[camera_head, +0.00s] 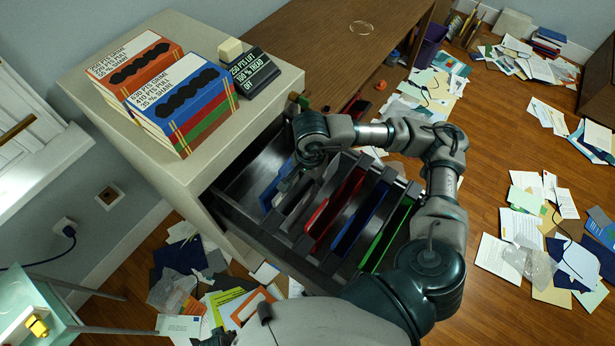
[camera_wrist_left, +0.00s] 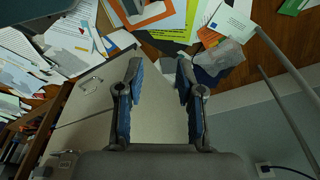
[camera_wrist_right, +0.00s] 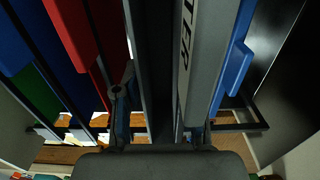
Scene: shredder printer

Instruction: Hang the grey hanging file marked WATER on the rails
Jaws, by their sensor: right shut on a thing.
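The grey hanging file (camera_head: 297,199) is in the open drawer (camera_head: 262,232), between a blue file (camera_head: 275,186) and a red file (camera_head: 335,207). The letters "TER" show on its strip in the right wrist view (camera_wrist_right: 187,45). My right gripper (camera_head: 290,181) reaches down over the drawer and is shut on the grey file's upper part. The file stands between its fingers (camera_wrist_right: 160,105) in the right wrist view. I cannot tell whether its ends rest on the rails.
Another blue file (camera_head: 362,222) and a green file (camera_head: 388,234) hang nearer the drawer front. Paper boxes (camera_head: 178,108) and a small dark display (camera_head: 247,74) stand on the cabinet top. Loose papers (camera_head: 540,200) litter the floor. A desk (camera_head: 340,45) stands beyond.

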